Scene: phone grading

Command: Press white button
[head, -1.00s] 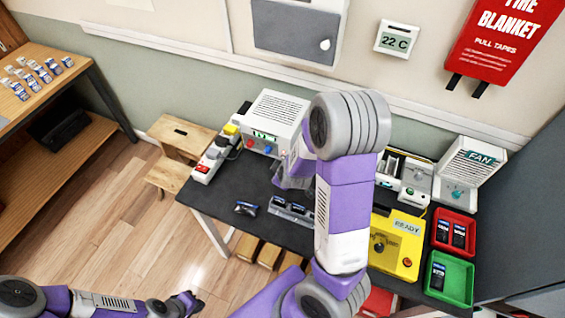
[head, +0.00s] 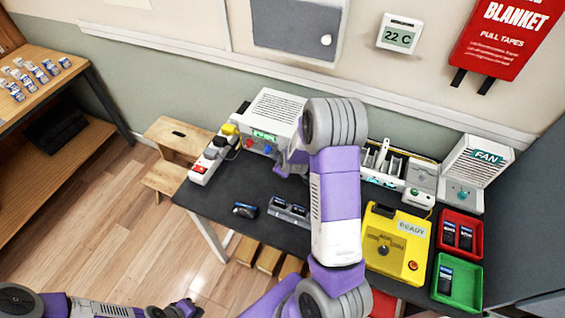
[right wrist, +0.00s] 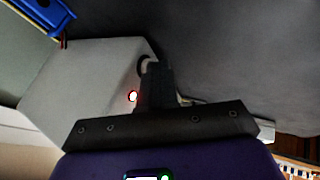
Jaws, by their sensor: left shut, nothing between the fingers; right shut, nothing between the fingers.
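A white box (head: 281,108) with a vented top stands at the back left of the dark table. Its front carries a small green display (head: 264,136), a blue knob and a red knob. My right gripper (right wrist: 150,68) is shut and empty, its tips at the box's face, which also shows in the right wrist view (right wrist: 85,90). A round dark-rimmed part (right wrist: 143,64) shows behind the tips; I cannot tell if they touch it. A bright spot with a red rim (right wrist: 133,96) glows beside them. No white button shows clearly. My left gripper (head: 190,307) is low at the left, shut and empty.
A power strip (head: 208,159) lies left of the box. A yellow tester (head: 395,242), red tray (head: 477,222), green tray (head: 474,283) and fan unit (head: 477,168) stand at the right.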

